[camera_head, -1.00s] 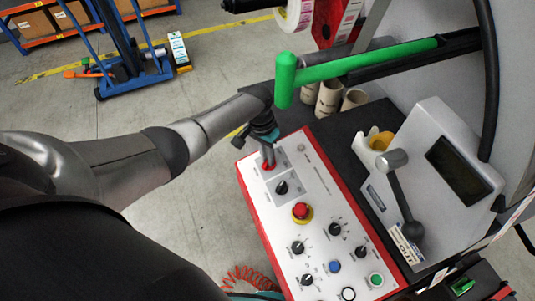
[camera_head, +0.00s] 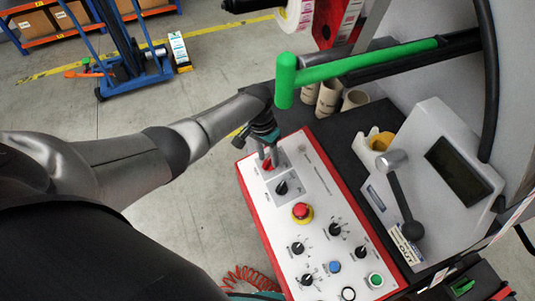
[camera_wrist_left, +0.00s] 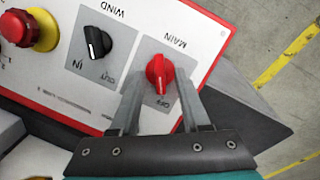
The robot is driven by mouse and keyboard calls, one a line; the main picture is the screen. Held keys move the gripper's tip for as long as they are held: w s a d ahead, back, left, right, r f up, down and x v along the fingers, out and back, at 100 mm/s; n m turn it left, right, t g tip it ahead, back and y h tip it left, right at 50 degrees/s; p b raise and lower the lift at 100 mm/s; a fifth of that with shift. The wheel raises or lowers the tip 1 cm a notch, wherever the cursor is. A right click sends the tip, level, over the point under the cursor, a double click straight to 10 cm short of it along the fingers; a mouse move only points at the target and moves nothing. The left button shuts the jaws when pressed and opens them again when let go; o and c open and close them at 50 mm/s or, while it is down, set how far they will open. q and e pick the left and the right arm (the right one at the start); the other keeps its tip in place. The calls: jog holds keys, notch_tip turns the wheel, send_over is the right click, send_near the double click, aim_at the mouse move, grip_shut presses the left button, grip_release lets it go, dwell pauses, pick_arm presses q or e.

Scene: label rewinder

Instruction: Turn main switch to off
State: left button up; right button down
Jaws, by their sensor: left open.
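The red main switch (camera_wrist_left: 160,74) sits on a grey plate marked MAIN in the left wrist view. Its pointer, with a white mark, is turned toward the OFF label (camera_wrist_left: 163,104). In the head view the main switch (camera_head: 268,166) is at the far left corner of the control panel (camera_head: 318,195), partly hidden by my fingers. My left gripper (camera_head: 268,158) is open, with one finger on each side of the switch; it also shows in the left wrist view (camera_wrist_left: 160,82). I cannot tell if the fingers touch the knob. My right gripper is not in view.
The black wind switch (camera_wrist_left: 95,43) is close beside the main switch. A red emergency stop (camera_head: 302,211) and several knobs and buttons are farther down the panel. A green handle (camera_head: 355,63) passes above the panel's far end. A grey screen box (camera_head: 440,165) stands to the right.

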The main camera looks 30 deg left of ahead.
pick_arm(q)
notch_tip(320, 180, up, 15)
jog(key=a+p, duration=0.2)
jog(key=shift+w+p, duration=0.2)
jog(key=shift+p, duration=0.1)
dwell(0.4)
